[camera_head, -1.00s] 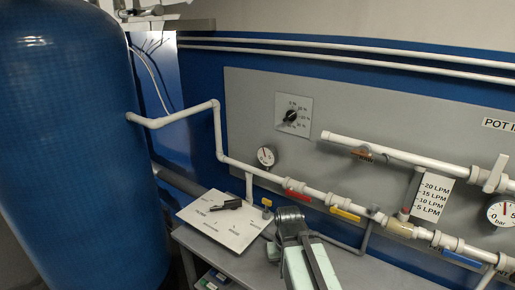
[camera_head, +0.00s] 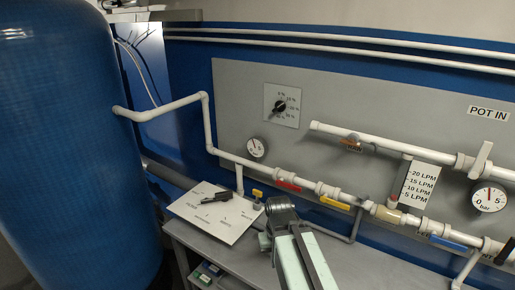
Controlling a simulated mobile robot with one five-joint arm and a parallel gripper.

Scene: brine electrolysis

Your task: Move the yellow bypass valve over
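A yellow lever handle (camera_head: 335,203) lies along the lower white pipe, right of a red one. A smaller yellow handle (camera_head: 257,193) sits on a short fitting near the right corner of the white sloping panel. I cannot tell which is the bypass valve. My arm rises from the bottom centre; its dark end, my gripper (camera_head: 280,207), is in front of the bench, right of the small yellow handle and left of the long one in the picture. The fingers cannot be made out, and no contact with either handle is visible.
The pipe also carries a red handle (camera_head: 288,186) and a blue handle (camera_head: 448,242). A flow meter (camera_head: 399,182) and gauge (camera_head: 490,197) are at right. A white panel with a black lever (camera_head: 216,198) stands on the grey bench (camera_head: 365,268). A large blue tank (camera_head: 65,150) fills the left.

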